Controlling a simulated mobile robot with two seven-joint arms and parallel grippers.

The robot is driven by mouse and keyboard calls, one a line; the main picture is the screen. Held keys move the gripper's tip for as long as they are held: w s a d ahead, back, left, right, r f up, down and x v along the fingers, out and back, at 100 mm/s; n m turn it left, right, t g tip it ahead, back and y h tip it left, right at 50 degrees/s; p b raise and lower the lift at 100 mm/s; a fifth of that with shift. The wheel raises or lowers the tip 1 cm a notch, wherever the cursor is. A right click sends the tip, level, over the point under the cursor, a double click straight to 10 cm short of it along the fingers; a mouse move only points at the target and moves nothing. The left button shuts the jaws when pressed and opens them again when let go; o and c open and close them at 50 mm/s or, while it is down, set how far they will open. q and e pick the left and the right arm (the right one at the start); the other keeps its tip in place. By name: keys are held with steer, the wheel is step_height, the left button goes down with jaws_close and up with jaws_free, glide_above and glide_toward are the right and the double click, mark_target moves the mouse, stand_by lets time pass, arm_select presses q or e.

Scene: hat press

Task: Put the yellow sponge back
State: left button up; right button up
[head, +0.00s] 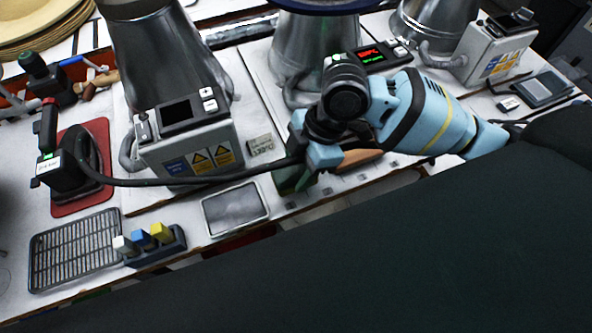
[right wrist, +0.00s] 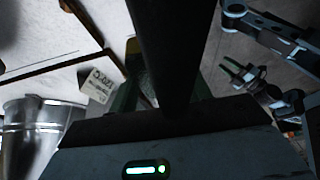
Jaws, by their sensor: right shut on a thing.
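My right gripper (head: 318,180) is low over the worktop beside the middle press. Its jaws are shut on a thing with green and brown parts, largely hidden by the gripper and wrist. In the right wrist view a greenish and yellowish piece (right wrist: 135,60) shows beyond the dark palm, partly covered. I cannot tell for sure whether it is the sponge. A small yellow block (head: 161,232) stands in a dark holder (head: 157,256) at the lower left, beside a blue and a white block. My left gripper does not show in the head view.
A grey press control box (head: 193,150) and a small label card (head: 261,145) are left of the gripper. The card also shows in the right wrist view (right wrist: 96,88). A flat grey tray (head: 235,208), a grille (head: 75,248) and a black iron (head: 68,172) with a cable are farther left.

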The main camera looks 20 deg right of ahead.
mark_target(296, 174)
steer(key=shift+w, duration=0.35)
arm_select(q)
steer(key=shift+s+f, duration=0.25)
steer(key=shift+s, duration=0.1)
arm_select(e)
steer(key=shift+f, duration=1.75)
steer(key=o, duration=0.9)
steer(key=shift+f, duration=0.1)
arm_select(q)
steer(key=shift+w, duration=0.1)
